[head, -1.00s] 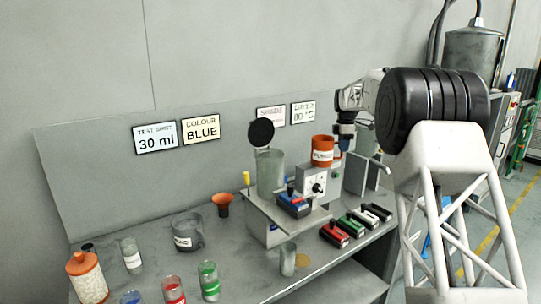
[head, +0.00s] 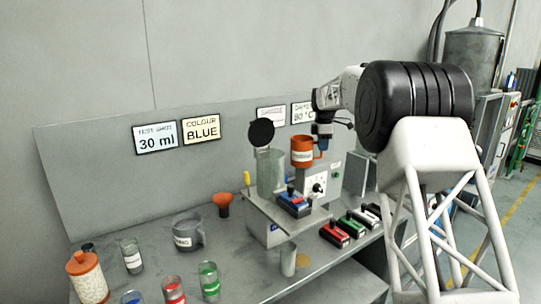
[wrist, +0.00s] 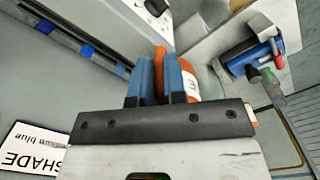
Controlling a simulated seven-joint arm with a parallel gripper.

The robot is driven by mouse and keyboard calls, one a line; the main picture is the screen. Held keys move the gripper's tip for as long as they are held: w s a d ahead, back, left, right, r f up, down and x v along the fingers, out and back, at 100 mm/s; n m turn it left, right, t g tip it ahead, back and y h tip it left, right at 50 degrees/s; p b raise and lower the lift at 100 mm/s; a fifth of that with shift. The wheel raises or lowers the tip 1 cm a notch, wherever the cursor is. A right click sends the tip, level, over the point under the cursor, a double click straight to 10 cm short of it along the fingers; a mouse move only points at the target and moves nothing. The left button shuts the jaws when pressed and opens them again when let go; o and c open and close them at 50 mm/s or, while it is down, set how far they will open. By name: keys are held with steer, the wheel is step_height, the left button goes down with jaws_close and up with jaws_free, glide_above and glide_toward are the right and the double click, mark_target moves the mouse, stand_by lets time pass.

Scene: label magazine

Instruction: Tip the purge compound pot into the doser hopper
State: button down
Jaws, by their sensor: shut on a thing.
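The purge compound pot (head: 302,153) is an orange cup with a white label. My gripper (head: 323,143) is shut on its handle side and holds it roughly upright in the air, above the control box. In the wrist view the blue fingertips (wrist: 160,82) close on the orange handle, and part of the pot (wrist: 188,82) shows behind them. The doser hopper (head: 270,174) is a grey cylinder just left of the pot, with its round black lid (head: 261,132) standing open. The pot's contents are hidden.
The control box (head: 316,184) with a dial stands below the pot. A blue-and-red block (head: 294,203) sits on the doser's ledge. A grey mug (head: 187,232), an orange funnel (head: 222,203) and several jars stand at left. Coloured blocks (head: 335,235) lie at right.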

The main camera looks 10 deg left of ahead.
steer(key=shift+s+r, duration=0.1)
steer(key=s+a+r+t+h, duration=0.1)
steer(key=r, duration=0.2)
steer(key=s+a+r+t+h, duration=0.1)
steer(key=a+r+t+h, duration=0.1)
steer(key=s+a+r+t+h, duration=0.1)
steer(key=s+a+r+h, duration=0.1)
steer(key=r, duration=0.1)
steer(key=shift+s+a+r, duration=0.1)
steer(key=shift+r, duration=0.2)
steer(key=shift+s+a+r+t+h+p, duration=0.15)
steer(key=shift+s+a+r+t+h, duration=0.15)
steer(key=shift+r+t+h, duration=0.2)
steer(key=shift+s+a+r+t+h+p, duration=0.15)
steer(key=shift+s+a+r+t+h, duration=0.1)
steer(key=shift+r+t+h, duration=0.2)
steer(key=shift+s+a+f+t+h+p, duration=0.1)
steer(key=shift+s+a+t+h+p, duration=0.15)
steer(key=shift+a+t+h+p, duration=0.25)
stand_by(0.4)
steer(key=shift+s+a+r+t+h+p, duration=0.45)
steer(key=shift+r+h+p, duration=0.2)
steer(key=shift+h, duration=0.1)
stand_by(0.5)
